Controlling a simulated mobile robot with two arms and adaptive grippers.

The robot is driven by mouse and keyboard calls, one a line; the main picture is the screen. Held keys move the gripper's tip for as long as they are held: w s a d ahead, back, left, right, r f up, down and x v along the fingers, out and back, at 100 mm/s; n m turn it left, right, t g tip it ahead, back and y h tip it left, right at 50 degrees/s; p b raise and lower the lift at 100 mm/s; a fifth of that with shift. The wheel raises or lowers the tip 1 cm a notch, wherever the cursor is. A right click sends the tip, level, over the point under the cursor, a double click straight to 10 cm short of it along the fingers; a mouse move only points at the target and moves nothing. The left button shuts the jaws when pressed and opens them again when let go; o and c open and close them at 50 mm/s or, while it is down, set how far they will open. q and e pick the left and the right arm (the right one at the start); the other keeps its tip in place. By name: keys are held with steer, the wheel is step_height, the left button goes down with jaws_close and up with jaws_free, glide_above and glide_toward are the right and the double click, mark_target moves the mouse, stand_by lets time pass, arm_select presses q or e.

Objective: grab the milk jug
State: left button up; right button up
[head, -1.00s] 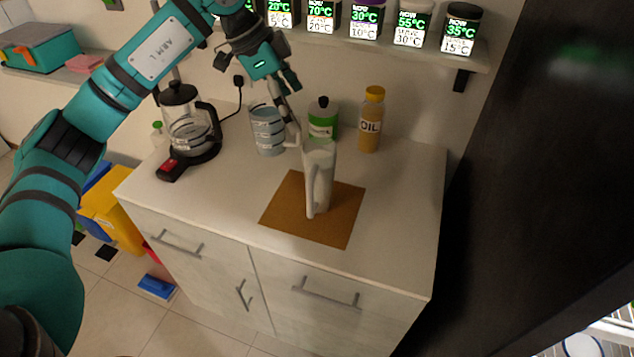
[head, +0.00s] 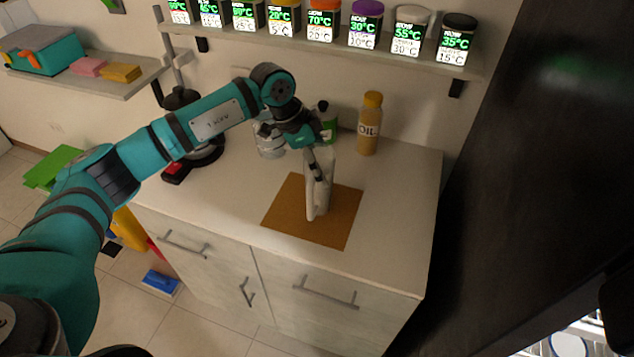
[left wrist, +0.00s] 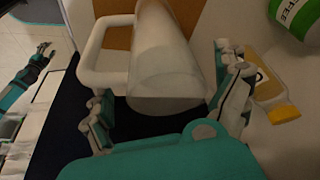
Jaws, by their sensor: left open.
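The milk jug (head: 316,203) is a tall pale jug standing upright on the brown mat (head: 340,226) on the counter. In the left wrist view the jug (left wrist: 168,62) has its handle on the left side. My left gripper (head: 318,168) is over the jug's upper part, which it partly hides. In the left wrist view the open fingers of this gripper (left wrist: 168,108) are on both sides of the jug, one near the handle, with a visible gap on the other side. My right gripper seems to show small at the left wrist view's edge (left wrist: 42,50); its jaws are unclear.
An oil bottle (head: 369,126) and a green-labelled jar (head: 328,125) stand behind the jug. A clear striped pitcher (head: 268,146) and a coffee pot (head: 206,155) stand to the left, partly behind my arm. The counter's right side is clear.

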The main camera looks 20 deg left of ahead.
arm_select(q)
steer(key=shift+x, duration=1.4)
steer(key=shift+r, duration=0.1)
steer(key=c, duration=1.9)
